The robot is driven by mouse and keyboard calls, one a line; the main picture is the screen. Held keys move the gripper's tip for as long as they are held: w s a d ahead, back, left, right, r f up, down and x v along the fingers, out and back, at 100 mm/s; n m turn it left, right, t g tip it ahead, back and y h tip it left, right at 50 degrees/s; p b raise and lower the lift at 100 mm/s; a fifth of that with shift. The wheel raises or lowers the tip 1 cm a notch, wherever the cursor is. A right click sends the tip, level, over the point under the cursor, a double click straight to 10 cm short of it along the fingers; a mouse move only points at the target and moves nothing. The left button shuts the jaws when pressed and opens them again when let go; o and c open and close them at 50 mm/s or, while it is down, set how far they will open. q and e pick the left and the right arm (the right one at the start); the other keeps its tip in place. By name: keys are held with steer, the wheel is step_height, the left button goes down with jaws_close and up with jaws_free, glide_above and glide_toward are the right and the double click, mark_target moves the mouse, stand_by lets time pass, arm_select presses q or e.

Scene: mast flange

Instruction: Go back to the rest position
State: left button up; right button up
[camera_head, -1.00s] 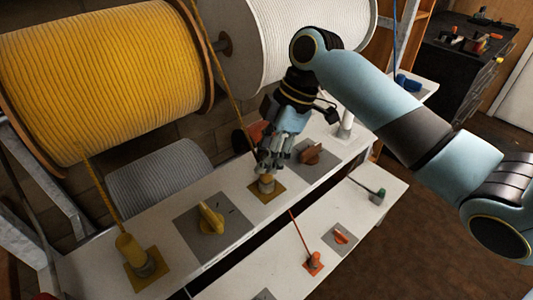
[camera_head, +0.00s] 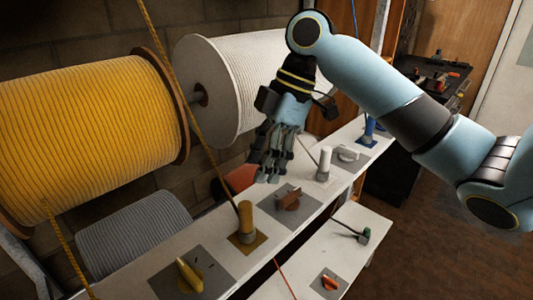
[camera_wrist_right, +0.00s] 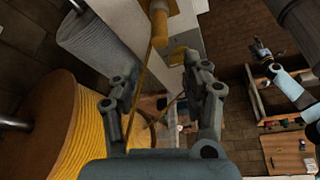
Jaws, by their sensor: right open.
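My right gripper (camera_head: 270,168) hangs from the blue arm in the middle of the head view, fingers pointing down. It is open and empty, above the white bench and apart from the yellow-brown rope end (camera_head: 246,218) that stands upright on its plate. In the right wrist view its two fingers (camera_wrist_right: 165,100) are spread, with nothing held between them. A light-blue arm, seemingly my left one, shows at the right of that view. Its small dark end (camera_wrist_right: 260,50) looks like the left gripper, too small to tell its state.
A yellow rope spool (camera_head: 85,130) and a white spool (camera_head: 235,85) stand behind the bench (camera_head: 215,240). A taut yellow rope crosses left of my gripper. A brown knob (camera_head: 290,200), a white upright rope end (camera_head: 324,162) and a yellow knob (camera_head: 190,275) are on the bench.

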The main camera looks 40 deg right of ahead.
steer(key=shift+v, duration=1.15)
